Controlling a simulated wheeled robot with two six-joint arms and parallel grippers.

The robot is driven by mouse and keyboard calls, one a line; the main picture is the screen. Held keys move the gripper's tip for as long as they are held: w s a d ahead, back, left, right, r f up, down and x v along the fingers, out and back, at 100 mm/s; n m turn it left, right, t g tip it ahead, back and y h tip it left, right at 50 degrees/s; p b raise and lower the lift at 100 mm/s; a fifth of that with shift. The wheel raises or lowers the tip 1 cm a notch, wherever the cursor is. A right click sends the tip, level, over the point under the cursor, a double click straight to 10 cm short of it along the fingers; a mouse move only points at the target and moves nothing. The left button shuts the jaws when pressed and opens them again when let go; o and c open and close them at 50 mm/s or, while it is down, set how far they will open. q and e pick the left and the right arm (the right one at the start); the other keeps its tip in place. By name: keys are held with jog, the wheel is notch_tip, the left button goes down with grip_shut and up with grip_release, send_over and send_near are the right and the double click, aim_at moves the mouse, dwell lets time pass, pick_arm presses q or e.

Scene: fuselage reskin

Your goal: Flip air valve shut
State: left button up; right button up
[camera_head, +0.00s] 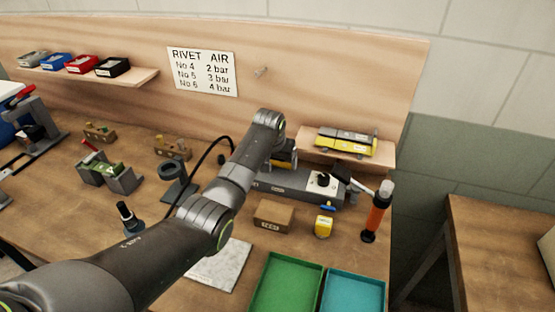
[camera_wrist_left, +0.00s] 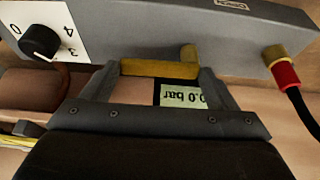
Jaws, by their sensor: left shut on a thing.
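The air valve's yellow lever (camera_wrist_left: 150,68) lies crosswise between the fingertips of my left gripper (camera_wrist_left: 158,75) in the left wrist view. The gripper is shut on it. The lever meets a brass stub (camera_wrist_left: 188,56) on the grey regulator body (camera_wrist_left: 160,28). A small display (camera_wrist_left: 183,97), upside down in this view, reads 0.0 bar. In the head view the grey regulator body (camera_head: 285,185) is on the bench, and my left arm hides most of the gripper and the lever. My right gripper is in neither view.
A black dial knob (camera_wrist_left: 40,41) and a red-collared hose fitting (camera_wrist_left: 283,72) flank the lever. Green (camera_head: 285,285) and teal (camera_head: 352,291) trays lie nearer.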

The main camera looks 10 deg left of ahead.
pick_arm(q)
jog(key=shift+r, duration=0.1)
jog(key=o, duration=1.3)
jog(key=b+v, duration=0.2)
jog(key=v, duration=1.5)
jog(key=shift+s+r, duration=0.15)
